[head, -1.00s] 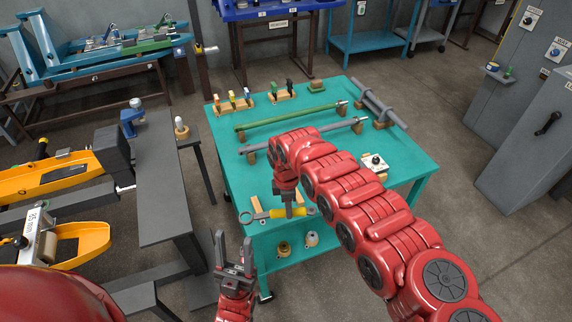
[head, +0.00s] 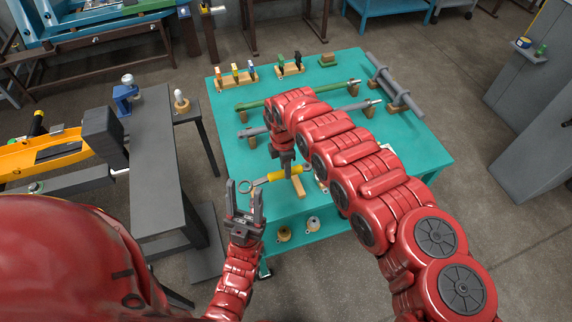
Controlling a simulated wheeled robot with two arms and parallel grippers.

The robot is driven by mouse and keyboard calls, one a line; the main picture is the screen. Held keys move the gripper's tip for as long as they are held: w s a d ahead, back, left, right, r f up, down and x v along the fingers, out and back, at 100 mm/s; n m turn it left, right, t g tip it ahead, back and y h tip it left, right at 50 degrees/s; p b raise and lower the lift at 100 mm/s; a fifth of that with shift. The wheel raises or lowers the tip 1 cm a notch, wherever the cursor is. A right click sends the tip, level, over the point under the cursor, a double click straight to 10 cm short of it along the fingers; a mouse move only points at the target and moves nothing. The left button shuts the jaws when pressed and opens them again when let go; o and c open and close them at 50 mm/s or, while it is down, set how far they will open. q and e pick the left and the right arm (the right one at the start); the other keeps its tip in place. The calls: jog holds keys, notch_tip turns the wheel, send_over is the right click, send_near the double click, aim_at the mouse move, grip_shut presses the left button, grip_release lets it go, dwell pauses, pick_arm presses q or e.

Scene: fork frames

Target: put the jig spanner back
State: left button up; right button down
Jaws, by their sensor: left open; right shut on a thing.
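The spanner (head: 285,174) has a yellow handle and a grey ring end at its left. My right gripper (head: 288,166) reaches down from the red arm and is shut on the handle. The spanner is at the near-left part of the turquoise table (head: 232,158), and I cannot tell whether it touches the top. A small wooden block (head: 297,187) shows just below the handle. My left gripper (head: 244,190) is open and empty, pointing up in the picture just below the ring end. My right arm hides part of the table's middle.
A green bar (head: 300,95) and a grey bar (head: 335,110) lie on wooden rests across the table. Several small tools stand in a wooden rack (head: 237,80) at the back. A dark bench (head: 155,150) stands to the left.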

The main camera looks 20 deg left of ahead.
jog(key=shift+w+d+f, duration=0.15)
jog(key=shift+w, duration=0.05)
jog(key=shift+f+b, duration=0.35)
jog(key=shift+b, duration=0.2)
notch_tip(320, 180, down, 6)
jog(key=b, duration=0.6)
jog(key=shift+f, duration=0.3)
jog(key=shift+f+b, duration=0.1)
jog(key=shift+b, duration=0.2)
jog(key=shift+c, duration=2.3)
grip_release()
